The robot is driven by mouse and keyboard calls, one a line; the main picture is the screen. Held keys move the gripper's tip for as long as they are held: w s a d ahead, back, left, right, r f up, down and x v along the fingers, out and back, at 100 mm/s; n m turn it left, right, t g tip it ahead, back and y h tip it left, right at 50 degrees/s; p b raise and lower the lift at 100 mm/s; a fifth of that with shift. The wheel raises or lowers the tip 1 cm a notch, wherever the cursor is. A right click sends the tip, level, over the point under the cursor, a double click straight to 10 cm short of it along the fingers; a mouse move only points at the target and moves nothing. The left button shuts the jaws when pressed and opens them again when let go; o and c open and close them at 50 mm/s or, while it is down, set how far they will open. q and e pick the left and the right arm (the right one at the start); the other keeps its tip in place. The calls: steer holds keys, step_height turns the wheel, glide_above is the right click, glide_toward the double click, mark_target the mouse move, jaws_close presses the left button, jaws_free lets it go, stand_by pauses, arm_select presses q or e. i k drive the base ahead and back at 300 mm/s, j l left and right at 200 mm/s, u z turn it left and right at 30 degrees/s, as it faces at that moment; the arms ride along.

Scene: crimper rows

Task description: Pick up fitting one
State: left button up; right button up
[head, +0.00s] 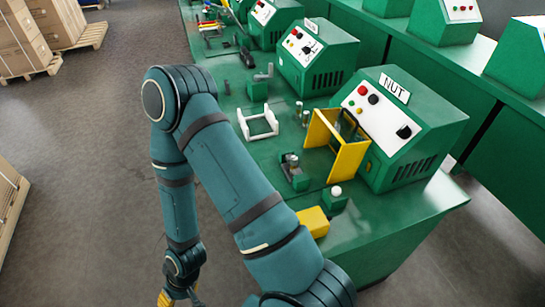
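I cannot tell for sure which piece is fitting one. Small upright metal pieces (305,117) stand on the green bench between the white frame and the yellow guards. Another small metal piece (292,160) sits on a dark green fixture (297,179) in front of the NUT machine. A grey angled piece (265,74) lies further back. My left gripper (168,299) hangs low at the bottom left, off the bench and far from these pieces. Only part of it shows, with a yellow tip, and the picture edge cuts it. My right gripper is out of view.
The NUT machine (424,127) has yellow guards (348,160) on its front. A white frame (258,133), a yellow block (314,221) and a white-knobbed green box (335,203) share the bench (408,215). Pallets with boxes (22,45) stand at left. The floor (95,150) is clear.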

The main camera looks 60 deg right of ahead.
mark_target(294, 159)
steer(key=i, duration=1.55)
steer(key=i+z, duration=0.15)
steer(key=z, duration=0.25)
steer(key=i+z, duration=0.15)
steer(key=z, duration=0.3)
steer(key=i+j+z, duration=0.1)
steer(key=z, duration=0.3)
steer(key=j+z, duration=0.1)
steer(key=z, duration=1.55)
